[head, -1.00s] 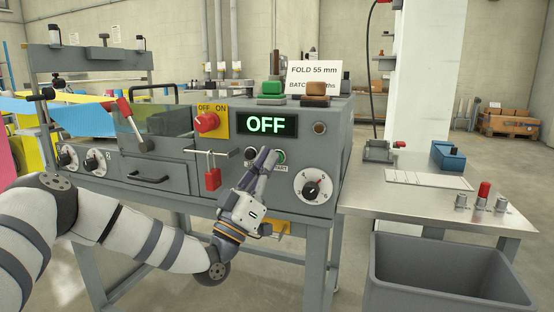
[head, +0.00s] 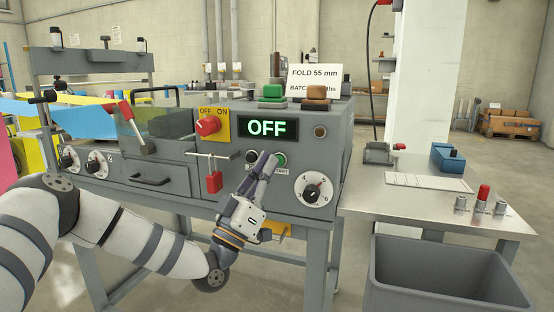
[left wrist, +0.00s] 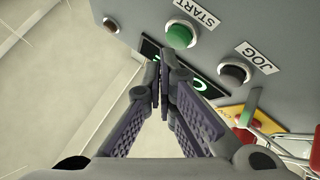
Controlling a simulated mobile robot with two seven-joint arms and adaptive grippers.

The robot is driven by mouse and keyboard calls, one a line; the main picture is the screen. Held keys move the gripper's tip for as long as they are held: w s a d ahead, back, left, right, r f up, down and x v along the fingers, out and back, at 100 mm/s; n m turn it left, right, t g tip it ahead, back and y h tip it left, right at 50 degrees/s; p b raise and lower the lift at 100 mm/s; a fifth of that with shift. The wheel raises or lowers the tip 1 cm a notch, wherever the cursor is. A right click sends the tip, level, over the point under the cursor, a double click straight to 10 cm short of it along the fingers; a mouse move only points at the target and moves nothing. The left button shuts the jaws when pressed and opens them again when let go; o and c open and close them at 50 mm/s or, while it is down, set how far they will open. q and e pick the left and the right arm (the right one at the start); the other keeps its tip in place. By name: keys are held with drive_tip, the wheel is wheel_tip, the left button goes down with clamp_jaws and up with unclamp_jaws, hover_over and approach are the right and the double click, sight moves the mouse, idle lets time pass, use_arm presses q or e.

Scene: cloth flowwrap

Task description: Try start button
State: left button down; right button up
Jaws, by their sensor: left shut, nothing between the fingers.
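The green START button (head: 281,159) is on the front of the grey machine, under the lit display (head: 267,128) that reads OFF. It also shows in the left wrist view (left wrist: 180,35), beside its START label. My left gripper (head: 270,157) is shut and empty, its fingertips just left of the button in the head view. In the left wrist view the fingertips (left wrist: 160,62) are below the button in the picture, with a visible gap. Contact with the panel cannot be told. My right gripper is not in view.
A black JOG button (left wrist: 235,73) is close by. A red rotary switch (head: 208,125) on a yellow OFF/ON plate, a red padlock (head: 214,182) and a numbered dial (head: 314,189) are on the same panel. A side table (head: 450,218) and grey bin (head: 450,280) stand at right.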

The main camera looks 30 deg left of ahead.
use_arm(q)
drive_tip(key=shift+s, duration=0.2)
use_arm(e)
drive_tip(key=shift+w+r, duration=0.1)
use_arm(q)
drive_tip(key=s+p, duration=0.1)
drive_tip(key=s, duration=0.1)
drive_tip(key=s+d+p, duration=0.1)
drive_tip(key=s, duration=0.1)
drive_tip(key=shift+s+d, duration=0.15)
drive_tip(key=shift+s, duration=0.25)
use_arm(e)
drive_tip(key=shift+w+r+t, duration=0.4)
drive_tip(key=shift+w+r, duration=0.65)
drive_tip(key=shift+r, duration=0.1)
